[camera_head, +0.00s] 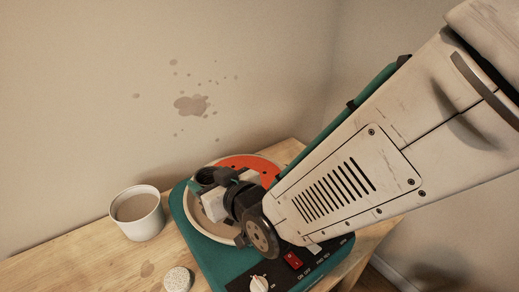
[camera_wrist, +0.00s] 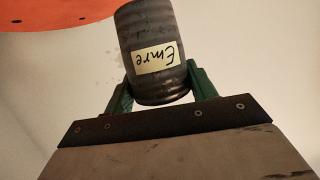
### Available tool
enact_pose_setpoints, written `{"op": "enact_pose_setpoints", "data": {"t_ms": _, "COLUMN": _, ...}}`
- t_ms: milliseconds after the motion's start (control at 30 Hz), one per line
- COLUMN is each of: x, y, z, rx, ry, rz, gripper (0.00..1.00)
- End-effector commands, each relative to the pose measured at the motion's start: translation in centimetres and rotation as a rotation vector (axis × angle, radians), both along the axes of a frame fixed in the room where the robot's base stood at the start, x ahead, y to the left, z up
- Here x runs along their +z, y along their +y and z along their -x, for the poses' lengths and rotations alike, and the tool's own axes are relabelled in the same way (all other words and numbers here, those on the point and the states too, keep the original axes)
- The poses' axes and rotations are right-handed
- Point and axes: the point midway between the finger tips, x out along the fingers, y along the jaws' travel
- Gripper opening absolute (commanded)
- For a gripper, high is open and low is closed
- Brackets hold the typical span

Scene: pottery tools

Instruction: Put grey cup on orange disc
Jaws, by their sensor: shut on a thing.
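The grey cup (camera_wrist: 152,28) is dark, with a pale label reading "Emre" that appears upside down in the wrist view. My gripper (camera_wrist: 160,88) is shut on it, with a green finger on each side. The orange disc (camera_head: 258,165) lies on the teal pottery wheel in the head view. Its edge also shows at the upper left of the wrist view (camera_wrist: 50,12). In the head view my gripper (camera_head: 212,190) is over the wheel and hides part of the disc. The cup is mostly hidden there. I cannot tell whether it touches the disc.
A white cup (camera_head: 140,222) with tan contents stands left of the teal wheel housing (camera_head: 215,258). A small round speckled piece (camera_head: 177,280) lies in front. The housing has a red switch (camera_head: 293,260) and a knob (camera_head: 260,285). A stained wall is behind the wooden table (camera_head: 75,268).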

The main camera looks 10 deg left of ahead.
Motion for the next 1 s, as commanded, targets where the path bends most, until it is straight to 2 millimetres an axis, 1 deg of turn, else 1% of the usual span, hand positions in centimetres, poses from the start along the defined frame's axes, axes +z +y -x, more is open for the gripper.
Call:
{"op": "enact_pose_setpoints", "data": {"t_ms": 33, "x": -0.2, "y": -0.3, "z": -1.3, "rx": -0.006, "ry": 0.001, "rz": 0.001, "gripper": 0.28}}
{"op": "enact_pose_setpoints", "data": {"t_ms": 300, "x": -0.9, "y": -1.5, "z": -8.5, "rx": -0.006, "ry": 0.001, "rz": 0.001, "gripper": 0.28}}
{"op": "enact_pose_setpoints", "data": {"t_ms": 400, "x": -1.1, "y": -2.0, "z": -10.7, "rx": -0.006, "ry": 0.001, "rz": 0.001, "gripper": 0.28}}
{"op": "enact_pose_setpoints", "data": {"t_ms": 500, "x": -1.2, "y": -2.3, "z": -12.2, "rx": -0.005, "ry": 0.0, "rz": 0.0, "gripper": 0.28}}
{"op": "enact_pose_setpoints", "data": {"t_ms": 667, "x": -1.3, "y": -2.4, "z": -13.1, "rx": -0.004, "ry": 0.001, "rz": 0.0, "gripper": 0.28}}
{"op": "enact_pose_setpoints", "data": {"t_ms": 800, "x": -1.4, "y": -2.8, "z": -14.6, "rx": -0.006, "ry": 0.0, "rz": 0.0, "gripper": 0.28}}
{"op": "enact_pose_setpoints", "data": {"t_ms": 900, "x": -3.4, "y": -2.7, "z": -14.2, "rx": -0.003, "ry": 0.005, "rz": 0.003, "gripper": 0.28}}
{"op": "enact_pose_setpoints", "data": {"t_ms": 1000, "x": -4.7, "y": -2.6, "z": -14.3, "rx": -0.004, "ry": 0.003, "rz": 0.001, "gripper": 0.28}}
